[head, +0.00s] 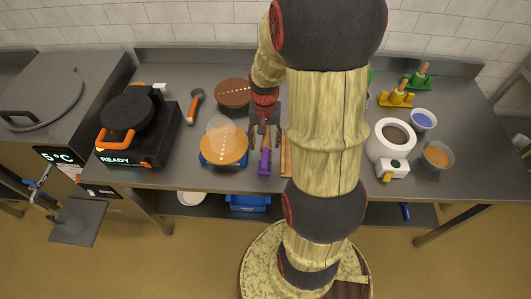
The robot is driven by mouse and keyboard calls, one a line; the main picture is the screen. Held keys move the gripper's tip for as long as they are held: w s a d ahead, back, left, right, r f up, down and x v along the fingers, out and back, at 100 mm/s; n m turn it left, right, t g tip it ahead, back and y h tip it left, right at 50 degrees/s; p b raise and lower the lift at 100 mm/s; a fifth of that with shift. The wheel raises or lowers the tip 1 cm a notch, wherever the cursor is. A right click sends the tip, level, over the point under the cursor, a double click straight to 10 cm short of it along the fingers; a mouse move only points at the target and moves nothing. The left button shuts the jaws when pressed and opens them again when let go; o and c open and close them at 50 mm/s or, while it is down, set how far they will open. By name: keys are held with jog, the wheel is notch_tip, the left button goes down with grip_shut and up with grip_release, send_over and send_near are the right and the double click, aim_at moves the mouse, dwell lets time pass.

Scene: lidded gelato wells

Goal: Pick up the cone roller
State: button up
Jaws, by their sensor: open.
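My gripper (264,133) hangs over the middle of the steel table, pointing down, its jaws open. Just in front of it lies a tool with a purple handle (264,162), pointing toward the table's front edge. This may be the cone roller, but its far end is partly hidden by my gripper, and I cannot tell if they touch. A dark-headed tool with an orange handle (195,103) lies farther left. A tan disc (224,146) on a blue base sits just left of the purple handle.
A black waffle iron (128,119) with an orange handle stands left, marked READY. A brown disc (233,92) lies behind. At right are a white round pot (391,143), a blue-filled bowl (423,120), an orange-brown-filled bowl (437,156), and yellow (396,97) and green (417,78) holders.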

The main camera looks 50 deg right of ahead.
aim_at(266, 148)
jog(key=f, duration=0.3)
jog(key=f+b, duration=0.1)
jog(key=shift+s+a+f, duration=0.15)
jog(key=shift+s, duration=0.1)
jog(key=shift+c, duration=0.7)
jog(key=c, duration=1.1)
grip_shut()
